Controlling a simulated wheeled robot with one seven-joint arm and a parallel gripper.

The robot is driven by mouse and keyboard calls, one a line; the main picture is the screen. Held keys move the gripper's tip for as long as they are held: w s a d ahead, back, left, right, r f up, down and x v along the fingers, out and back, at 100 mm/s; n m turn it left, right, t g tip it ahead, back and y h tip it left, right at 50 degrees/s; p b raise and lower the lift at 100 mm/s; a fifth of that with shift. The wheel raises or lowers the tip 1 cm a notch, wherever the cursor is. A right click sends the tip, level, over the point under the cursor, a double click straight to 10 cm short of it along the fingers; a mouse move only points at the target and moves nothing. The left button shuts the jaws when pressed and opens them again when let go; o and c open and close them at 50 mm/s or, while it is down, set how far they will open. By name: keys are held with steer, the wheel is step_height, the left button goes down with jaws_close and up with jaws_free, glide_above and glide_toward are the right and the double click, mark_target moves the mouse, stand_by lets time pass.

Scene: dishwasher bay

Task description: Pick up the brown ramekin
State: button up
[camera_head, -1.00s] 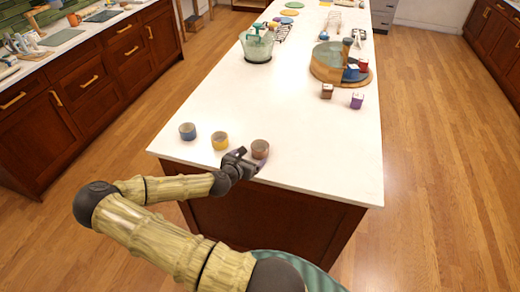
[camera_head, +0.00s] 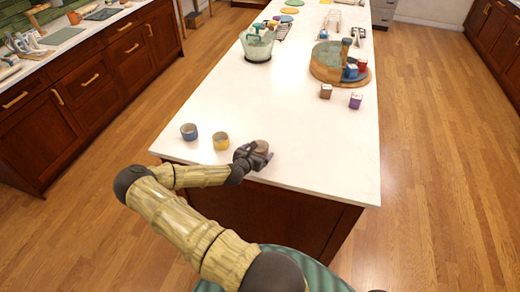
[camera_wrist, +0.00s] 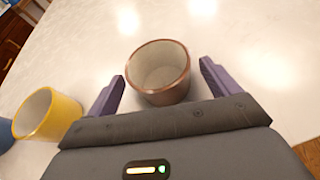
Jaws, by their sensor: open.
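The brown ramekin (camera_wrist: 160,88) stands upright and empty on the white counter, with its open mouth up. In the wrist view my gripper (camera_wrist: 162,80) is open, with one purple finger on each side of the ramekin and a visible gap at each side. In the head view the brown ramekin (camera_head: 261,146) is partly hidden by my gripper (camera_head: 258,158), which is low at the counter's near edge.
A yellow ramekin (camera_head: 221,141) stands close to the left, with a blue ramekin (camera_head: 189,132) beyond it. The counter (camera_head: 310,150) is clear to the right.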

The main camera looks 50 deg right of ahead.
steer(key=shift+x, duration=1.2)
steer(key=c, duration=1.1)
steer(key=shift+r, duration=0.15)
steer(key=shift+c, duration=0.2)
step_height(320, 180, up, 10)
steer(key=b, duration=0.2)
